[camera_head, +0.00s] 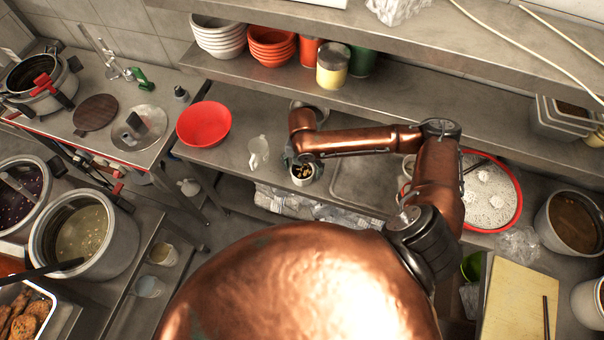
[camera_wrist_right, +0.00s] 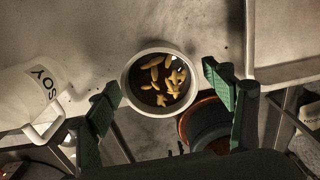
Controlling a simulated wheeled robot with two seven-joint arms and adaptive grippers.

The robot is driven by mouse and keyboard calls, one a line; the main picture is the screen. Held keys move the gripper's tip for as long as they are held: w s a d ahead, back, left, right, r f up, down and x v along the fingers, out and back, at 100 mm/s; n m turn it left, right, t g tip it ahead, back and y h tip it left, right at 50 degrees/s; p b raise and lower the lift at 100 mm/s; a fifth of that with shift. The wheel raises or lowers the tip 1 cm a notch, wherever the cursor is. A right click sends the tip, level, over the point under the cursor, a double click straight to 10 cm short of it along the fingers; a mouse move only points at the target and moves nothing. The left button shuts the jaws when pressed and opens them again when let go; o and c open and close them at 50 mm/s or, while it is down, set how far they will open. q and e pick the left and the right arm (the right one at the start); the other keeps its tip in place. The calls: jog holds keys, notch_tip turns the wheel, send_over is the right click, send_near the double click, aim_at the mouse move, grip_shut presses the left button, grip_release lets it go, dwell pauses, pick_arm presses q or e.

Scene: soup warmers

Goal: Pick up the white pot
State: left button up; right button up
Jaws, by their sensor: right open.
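The white pot (camera_wrist_right: 160,114) is round and holds dark sauce with yellowish pieces. It stands upright near the front edge of the counter and also shows in the head view (camera_head: 303,182), just below my right gripper. My right gripper (camera_head: 297,160) is open and empty. In the wrist view its green-padded fingers (camera_wrist_right: 163,88) lie to either side of the pot, with gaps between them and its wall. I cannot tell how far above the pot the fingertips are. My left gripper is not in view.
A red bowl (camera_head: 204,124) is farther left. A sunken tray (camera_head: 362,186) lies right of the pot. A shelf (camera_head: 400,104) runs behind.

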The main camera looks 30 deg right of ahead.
jog(key=shift+f, duration=0.8)
jog(key=shift+c, duration=0.3)
jog(key=c, duration=1.3)
